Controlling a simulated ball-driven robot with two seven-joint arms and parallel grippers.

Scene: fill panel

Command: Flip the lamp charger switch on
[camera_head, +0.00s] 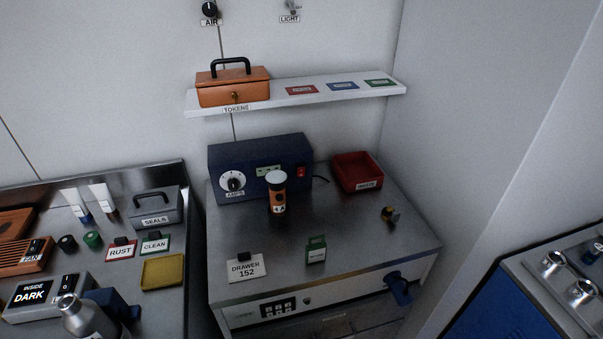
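The dark blue charger box (260,158) stands at the back of the middle metal cabinet, below the shelf. Its front has a white dial (233,181) marked AMPS, a small pale green gauge panel (268,171) and a red switch (301,171) at its right end. The switch is too small to tell whether it is on or off. An orange and black lamp (278,196) with a pale round top stands upright at the charger's front. It covers part of the charger's face. Neither of my grippers is in view.
A red tray (357,171) stands right of the charger. A DRAWER 152 sign (246,268) and a green tag (316,249) stand near the cabinet's front. The shelf (300,91) holds an orange TOKENS box (233,88). The cabinet top's middle is mostly clear.

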